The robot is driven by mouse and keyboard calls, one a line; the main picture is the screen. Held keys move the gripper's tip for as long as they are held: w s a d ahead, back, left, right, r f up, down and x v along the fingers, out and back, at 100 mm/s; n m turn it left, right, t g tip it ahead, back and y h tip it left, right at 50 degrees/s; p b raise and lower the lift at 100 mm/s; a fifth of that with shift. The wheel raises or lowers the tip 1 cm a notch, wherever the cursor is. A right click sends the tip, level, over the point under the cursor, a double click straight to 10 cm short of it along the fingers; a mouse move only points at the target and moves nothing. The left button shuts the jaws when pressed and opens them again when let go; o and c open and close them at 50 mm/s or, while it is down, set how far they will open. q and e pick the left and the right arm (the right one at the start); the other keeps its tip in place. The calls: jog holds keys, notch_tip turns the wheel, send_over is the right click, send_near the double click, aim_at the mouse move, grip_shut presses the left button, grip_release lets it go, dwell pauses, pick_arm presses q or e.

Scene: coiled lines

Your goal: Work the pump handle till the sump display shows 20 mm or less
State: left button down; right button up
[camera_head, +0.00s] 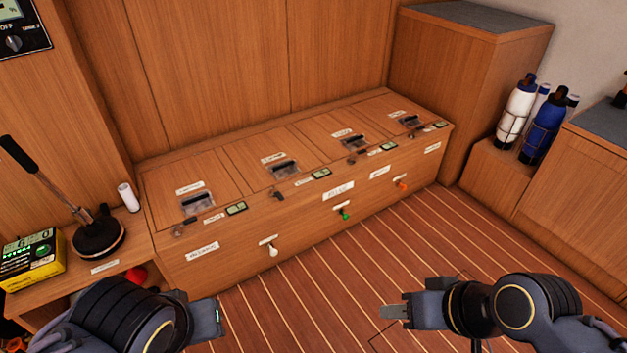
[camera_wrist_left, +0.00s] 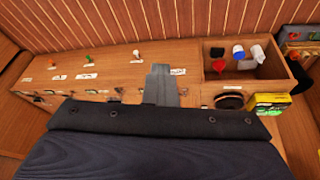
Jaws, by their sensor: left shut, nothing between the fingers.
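The pump handle (camera_head: 45,178) is a thin lever with a black grip, leaning up to the left from a round black base (camera_head: 98,238) on the low left counter. The round base also shows in the left wrist view (camera_wrist_left: 230,101), partly cut off by my wrist. My left gripper (camera_head: 212,315) is shut and empty, to the right of the base and nearer to me. Its closed fingers show in the left wrist view (camera_wrist_left: 160,85). My right gripper (camera_head: 392,311) is over the floor, away from the pump; its finger gap is unclear. No readable sump display shows.
A dark panel with a dial (camera_head: 22,28) is cut off at the upper left. A yellow-green box (camera_head: 30,262) and a white cylinder (camera_head: 129,197) flank the pump base. A long wooden bench (camera_head: 300,215) with hatches and small colored knobs stands behind. The striped floor (camera_head: 330,270) is clear.

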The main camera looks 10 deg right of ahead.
pick_arm(q)
jog(key=w+d+f+y+b, duration=0.1)
jog(key=d+f+b, duration=0.3)
jog(key=b, duration=1.1)
jog(key=shift+w+d+f+g+y+b, duration=0.4)
jog(key=shift+f+y, duration=0.2)
jog(key=shift+f, duration=0.35)
jog(key=c, duration=1.7)
grip_release()
